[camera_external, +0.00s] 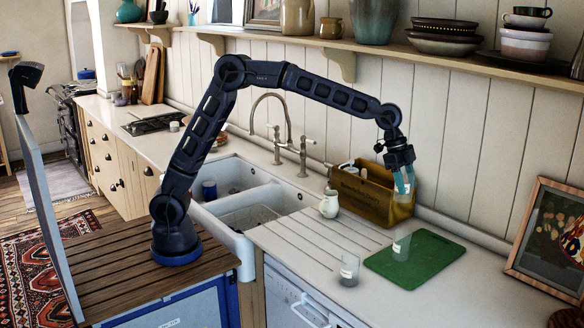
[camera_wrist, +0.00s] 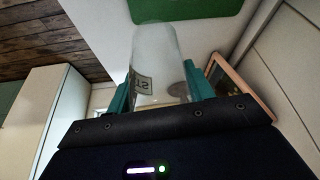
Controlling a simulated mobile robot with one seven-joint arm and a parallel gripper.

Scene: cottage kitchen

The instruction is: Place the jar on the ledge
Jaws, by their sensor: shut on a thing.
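My gripper (camera_external: 404,184) is shut on a clear glass jar (camera_external: 407,194) and holds it in the air, in front of the wooden crate's right end and above the counter. In the wrist view, the jar (camera_wrist: 155,60) stands between the two teal fingers of my gripper (camera_wrist: 160,88), and a printed label shows on its side. The ledge may be the long wooden wall shelf (camera_external: 388,50) above and behind my arm; the jar is well below it and apart from it.
Two similar glasses stand below: one (camera_external: 349,270) on the counter, one (camera_external: 402,247) on the green board (camera_external: 440,259). A small white jug (camera_external: 329,204) stands beside the wooden crate (camera_external: 362,197). Bowls (camera_external: 440,36) and a vase (camera_external: 373,20) occupy parts of the shelf. A picture frame (camera_external: 519,231) leans at right.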

